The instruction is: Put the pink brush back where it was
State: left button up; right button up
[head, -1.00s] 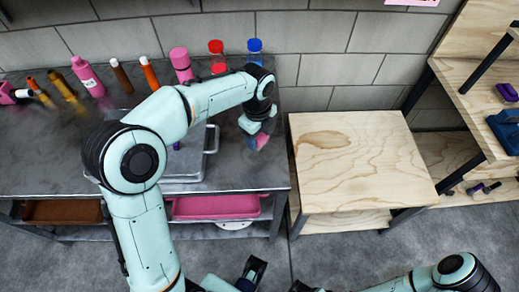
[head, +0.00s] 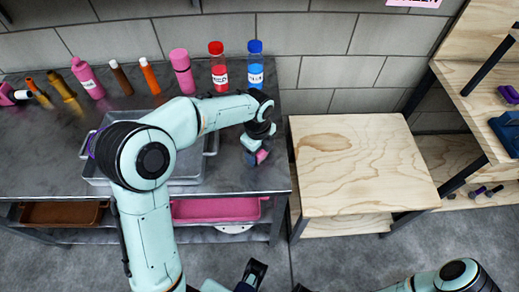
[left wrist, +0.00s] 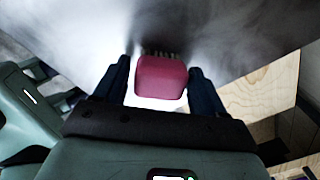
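The pink brush (head: 262,156) is at the tip of my left gripper (head: 256,158), over the right part of the grey metal table (head: 235,180). In the left wrist view the brush (left wrist: 160,76) is a rounded pink block with dark bristles on its far side. It sits between the two dark fingers of the left gripper (left wrist: 161,85), which close in on its sides. I cannot tell whether the bristles touch the tabletop. No right gripper can be made out for sure.
A grey metal tray (head: 185,181) lies left of the brush, partly behind my arm.

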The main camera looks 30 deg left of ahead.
pick_arm(q)
jog(key=shift+o, duration=0.6)
jog(key=shift+r, duration=0.35)
notch_tip(320, 180, up, 12)
jog(key=p, duration=0.2)
jog(key=shift+s+f, duration=0.2)
jog(key=shift+a, duration=0.1)
